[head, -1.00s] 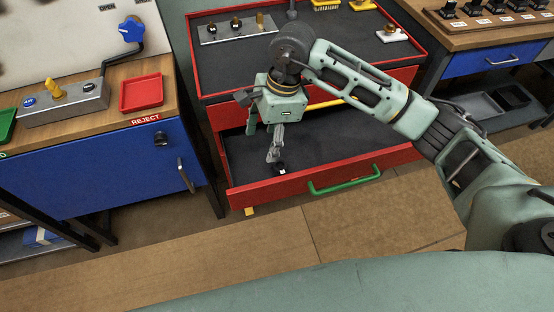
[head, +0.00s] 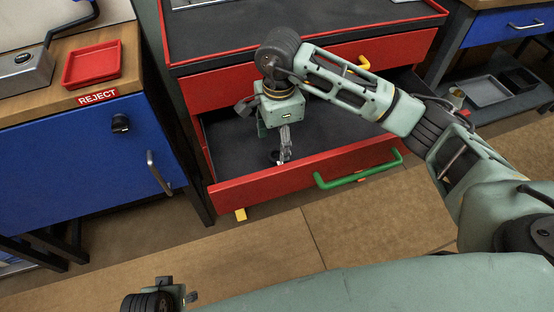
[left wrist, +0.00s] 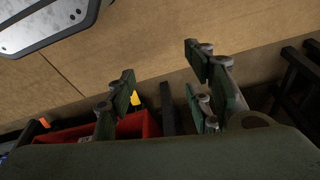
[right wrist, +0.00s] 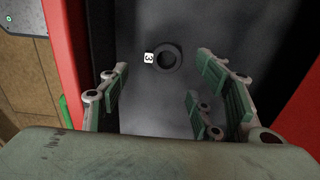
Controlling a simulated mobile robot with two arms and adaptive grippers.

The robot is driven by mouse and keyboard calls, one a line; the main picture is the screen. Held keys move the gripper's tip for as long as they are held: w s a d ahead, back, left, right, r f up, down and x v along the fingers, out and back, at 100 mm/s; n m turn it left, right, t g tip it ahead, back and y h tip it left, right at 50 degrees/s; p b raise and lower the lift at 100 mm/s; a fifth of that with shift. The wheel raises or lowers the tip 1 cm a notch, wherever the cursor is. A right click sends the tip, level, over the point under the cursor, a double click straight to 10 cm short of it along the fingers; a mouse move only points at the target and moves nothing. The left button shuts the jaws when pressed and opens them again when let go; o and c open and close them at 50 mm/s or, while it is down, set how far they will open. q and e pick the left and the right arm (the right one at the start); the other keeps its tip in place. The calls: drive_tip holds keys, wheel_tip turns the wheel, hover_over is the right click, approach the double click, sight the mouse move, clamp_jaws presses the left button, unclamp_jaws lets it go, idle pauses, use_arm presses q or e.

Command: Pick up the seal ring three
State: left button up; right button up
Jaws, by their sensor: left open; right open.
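Seal ring three is a small dark ring (right wrist: 167,57) with a white tag marked 3. In the right wrist view it lies flat on the dark drawer floor, ahead of my right gripper (right wrist: 163,74) and between the lines of its open, empty fingers. In the head view the ring (head: 275,156) is small, partly hidden by the right gripper (head: 284,154), which points down into the open drawer. My left gripper (left wrist: 160,75) is open and empty over the floor. Only part of it shows at the bottom left of the head view (head: 172,296).
The red drawer (head: 260,187) with a green handle (head: 357,171) is pulled out; its walls stand around the right gripper. A blue cabinet (head: 75,155) with a red reject tray (head: 92,66) stands left. Open floor lies in front.

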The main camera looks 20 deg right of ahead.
sight(278, 154)
wheel_tip(278, 154, down, 6)
drive_tip(key=shift+f+b, duration=0.1)
drive_tip(key=shift+b, duration=0.25)
use_arm(q)
wheel_tip(278, 154, up, 3)
drive_tip(key=shift+w+f, duration=0.15)
drive_tip(key=shift+f, duration=0.05)
use_arm(e)
drive_tip(key=shift+c, duration=0.7)
drive_tip(key=c, duration=0.8)
